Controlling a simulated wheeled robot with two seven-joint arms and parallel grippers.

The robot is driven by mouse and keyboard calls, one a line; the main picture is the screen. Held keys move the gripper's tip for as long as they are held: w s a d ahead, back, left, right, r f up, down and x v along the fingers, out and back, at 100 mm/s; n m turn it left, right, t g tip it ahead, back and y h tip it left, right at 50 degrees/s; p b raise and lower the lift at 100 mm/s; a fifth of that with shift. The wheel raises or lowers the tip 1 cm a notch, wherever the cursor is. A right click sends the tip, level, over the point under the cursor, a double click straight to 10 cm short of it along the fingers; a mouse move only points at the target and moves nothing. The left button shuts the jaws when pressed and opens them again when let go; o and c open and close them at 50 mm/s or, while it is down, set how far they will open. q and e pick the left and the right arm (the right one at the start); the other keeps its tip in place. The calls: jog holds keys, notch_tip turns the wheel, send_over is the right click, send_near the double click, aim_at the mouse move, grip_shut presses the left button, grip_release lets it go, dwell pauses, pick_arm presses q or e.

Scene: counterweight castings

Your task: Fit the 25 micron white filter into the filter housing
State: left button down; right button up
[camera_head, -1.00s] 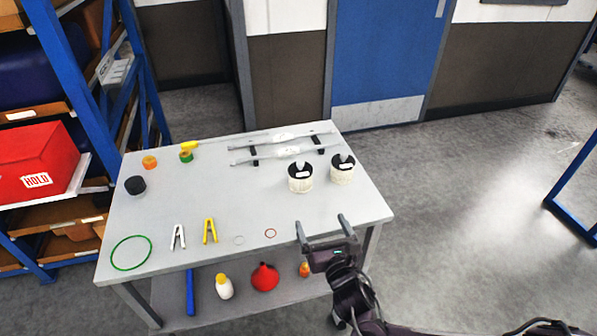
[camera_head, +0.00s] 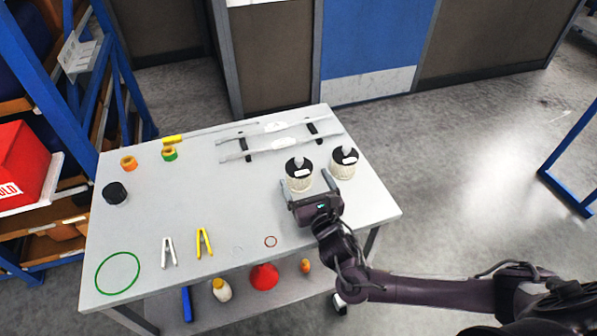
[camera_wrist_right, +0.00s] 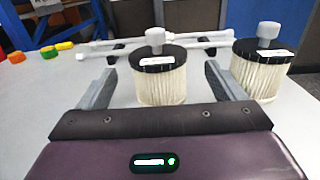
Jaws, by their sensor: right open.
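Two white pleated filters with black tops, grey knobs and white labels stand upright on the table. The left filter (camera_head: 299,182) is directly ahead of my right gripper (camera_head: 310,180); the right filter (camera_head: 343,167) stands beside it, farther right. In the right wrist view the left filter (camera_wrist_right: 158,85) appears between the open fingers, and the right filter (camera_wrist_right: 262,78) is outside the right finger. The label print is too small to read. A filter housing cannot be made out for certain. My left gripper is not in view.
The grey table (camera_head: 200,215) holds two rail-like bars (camera_head: 280,142) at the back, a black cap (camera_head: 115,193), tape rolls (camera_head: 169,153), a white clamp (camera_head: 168,252), a yellow clamp (camera_head: 204,243) and a green ring (camera_head: 117,272). Its middle is clear.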

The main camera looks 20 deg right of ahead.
aim_at(299, 169)
jog(key=w+p, duration=0.1)
jog(key=w, duration=0.4)
jog(key=shift+a, duration=0.2)
jog(key=c, duration=1.1)
